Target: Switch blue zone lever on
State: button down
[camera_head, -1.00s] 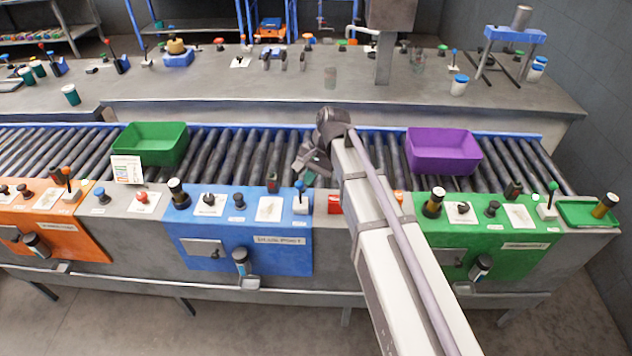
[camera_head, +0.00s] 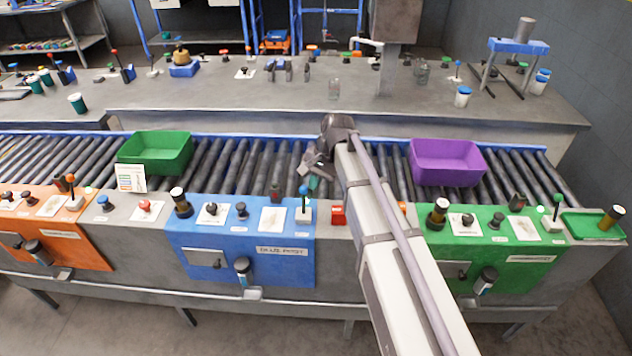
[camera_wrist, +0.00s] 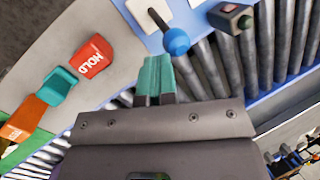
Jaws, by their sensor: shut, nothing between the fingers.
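The blue zone is the blue control panel (camera_head: 242,250) marked "BLUE POST" on the front of the conveyor. Its lever (camera_head: 303,203) has a blue ball on a dark stick in a white base, at the panel's right end. In the wrist view the lever's blue ball (camera_wrist: 176,41) is at the top centre, just beyond the fingers. My gripper (camera_head: 314,180) is just above and behind the lever, over the rollers. In the wrist view its teal fingertips (camera_wrist: 157,75) are together with nothing between them. I see no contact with the lever.
A dark box switch (camera_wrist: 231,16) is close to the lever. Green bin (camera_head: 157,153) and purple bin (camera_head: 447,162) sit on the rollers. The green panel (camera_head: 495,240) lies farther right.

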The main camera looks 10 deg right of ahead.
jog(key=shift+a+r+p, duration=0.2)
jog(key=shift+r+p, duration=0.45)
jog(key=shift+p, duration=0.1)
jog(key=shift+w, duration=0.1)
jog(key=w+d+r+p, duration=0.3)
jog(key=d+r+p, duration=0.4)
jog(key=r+p, duration=0.1)
jog(key=shift+w+r+p, duration=0.3)
jog(key=shift+w+r, duration=0.05)
jog(key=shift+d, duration=0.1)
